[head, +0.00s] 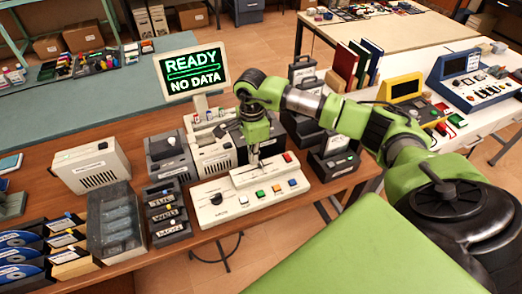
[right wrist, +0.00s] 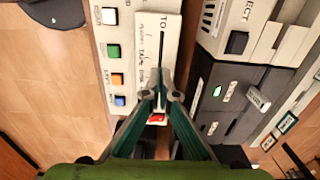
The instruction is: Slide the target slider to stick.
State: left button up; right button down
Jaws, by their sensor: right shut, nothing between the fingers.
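The off-white control panel (head: 235,208) lies on the wooden table, with a raised white slider plate (head: 270,174) along its back. In the right wrist view the slider plate (right wrist: 147,38) carries a straight dark slot (right wrist: 161,52) and handwritten marks, some too small to read. My right gripper (head: 256,161) points down over the plate. In the right wrist view its fingertips (right wrist: 163,95) are together at the slot's near end, close to a red button (right wrist: 157,118). They hide whatever slider knob is there, and I cannot tell whether they touch it. My left gripper is not in view.
The panel has a black lever (head: 216,198) and several coloured buttons. Labelled black boxes (head: 167,210) stand to its left. Grey and white devices (head: 213,155) and a READY / NO DATA screen (head: 196,73) stand behind. Black cases (head: 333,164) stand to the right.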

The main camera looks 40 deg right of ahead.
aim_at(262, 162)
jog(key=shift+f+b, duration=1.5)
jog(key=shift+f, duration=0.15)
jog(key=shift+s+d+b, duration=0.2)
jog(key=shift+d, duration=0.65)
jog(key=shift+s+d+b, duration=0.15)
jog(key=shift+s+d, duration=0.05)
jog(key=shift+d, duration=0.65)
dwell(0.4)
jog(key=shift+a, duration=0.3)
jog(key=shift+r, duration=0.1)
jog(key=shift+r+p, duration=1.85)
jog(key=shift+r, duration=1.6)
